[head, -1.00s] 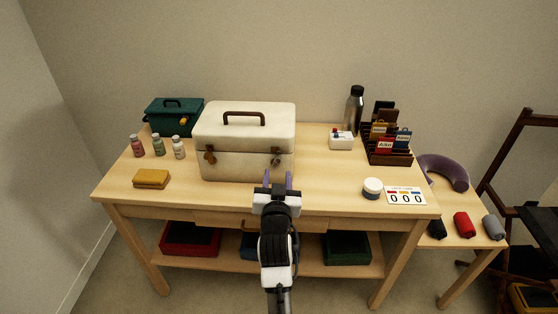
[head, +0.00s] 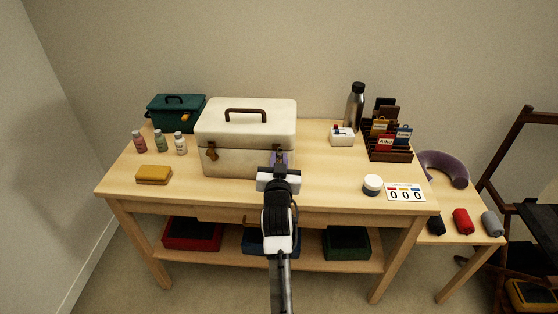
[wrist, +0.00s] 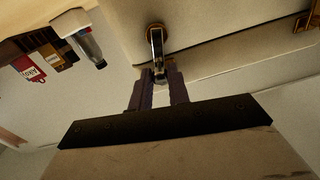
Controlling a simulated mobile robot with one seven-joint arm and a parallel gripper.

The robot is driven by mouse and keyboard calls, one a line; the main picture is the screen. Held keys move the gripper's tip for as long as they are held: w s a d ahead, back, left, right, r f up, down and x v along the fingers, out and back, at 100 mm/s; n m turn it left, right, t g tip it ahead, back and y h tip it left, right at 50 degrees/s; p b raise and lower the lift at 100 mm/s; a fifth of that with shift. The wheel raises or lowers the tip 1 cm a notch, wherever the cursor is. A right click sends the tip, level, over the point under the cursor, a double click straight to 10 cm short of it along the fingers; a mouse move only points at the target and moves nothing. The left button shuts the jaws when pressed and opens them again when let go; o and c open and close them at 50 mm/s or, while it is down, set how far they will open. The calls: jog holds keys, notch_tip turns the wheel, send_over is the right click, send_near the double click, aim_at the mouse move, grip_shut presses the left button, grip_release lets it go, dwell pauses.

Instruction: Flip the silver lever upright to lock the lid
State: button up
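The white box (head: 235,152) with a brown handle stands on the wooden table with its lid down. In the wrist view, the silver lever (wrist: 157,52) extends from its brass mount (wrist: 155,32) on the box front to between my fingertips. I cannot tell its exact tilt. My gripper (wrist: 160,76) has its two purple-grey fingers close together on either side of the lever's end. In the head view, my gripper (head: 279,160) is at the box's right front and hides most of that latch. A brass latch (head: 211,152) shows at the left front.
A teal case (head: 175,112), small bottles (head: 160,140) and a yellow cloth (head: 154,174) are on the left. A white jar (head: 372,185), number card (head: 405,193), tag rack (head: 388,140) and flask (head: 355,108) are on the right.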

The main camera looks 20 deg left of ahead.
jog(key=shift+s+a+r+n+p, duration=0.15)
jog(key=shift+a+n+p, duration=0.15)
jog(key=shift+n, duration=0.5)
grip_shut()
jog(key=shift+a+n, duration=0.25)
jog(key=shift+n, duration=0.55)
jog(key=o, duration=0.8)
grip_release()
jog(key=b+v, duration=0.3)
jog(key=v, duration=1.1)
